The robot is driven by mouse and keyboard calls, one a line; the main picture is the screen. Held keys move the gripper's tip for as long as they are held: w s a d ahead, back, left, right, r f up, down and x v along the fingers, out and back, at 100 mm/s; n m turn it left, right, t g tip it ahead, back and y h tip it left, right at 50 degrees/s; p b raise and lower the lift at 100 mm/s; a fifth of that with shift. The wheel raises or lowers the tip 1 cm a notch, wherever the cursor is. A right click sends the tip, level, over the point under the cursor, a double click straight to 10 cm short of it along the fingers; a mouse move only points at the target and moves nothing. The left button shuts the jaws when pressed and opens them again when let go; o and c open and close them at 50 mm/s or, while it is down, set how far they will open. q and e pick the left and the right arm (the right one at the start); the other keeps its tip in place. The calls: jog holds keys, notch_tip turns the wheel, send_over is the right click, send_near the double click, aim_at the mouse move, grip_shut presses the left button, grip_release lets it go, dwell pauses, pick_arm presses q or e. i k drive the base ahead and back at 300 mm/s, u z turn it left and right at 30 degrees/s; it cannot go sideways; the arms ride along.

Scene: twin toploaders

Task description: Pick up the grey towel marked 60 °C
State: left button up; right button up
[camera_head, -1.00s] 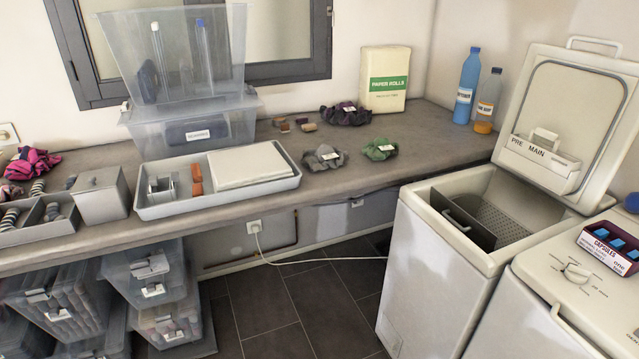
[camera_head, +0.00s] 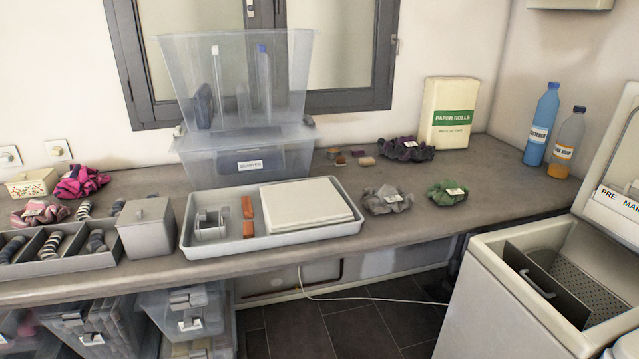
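A crumpled grey towel (camera_head: 386,200) with a small white label lies on the counter, just right of the light grey tray (camera_head: 243,243). The label is too small to read here. A green crumpled cloth (camera_head: 447,193) with a white label lies to its right. A dark purple cloth (camera_head: 405,149) lies behind them near the wall. Neither of my grippers shows in this view.
The open toploader (camera_head: 480,290) stands at the lower right. A paper rolls pack (camera_head: 449,112), a blue bottle (camera_head: 541,125) and an orange-based bottle (camera_head: 567,145) stand at the back. Clear bins (camera_head: 246,150) are stacked behind the tray. The counter (camera_head: 490,215) right of the green cloth is clear.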

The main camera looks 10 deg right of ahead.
aim_at(386, 198)
jog(key=z, duration=0.05)
jog(key=i, duration=1.1)
jog(key=z, duration=0.45)
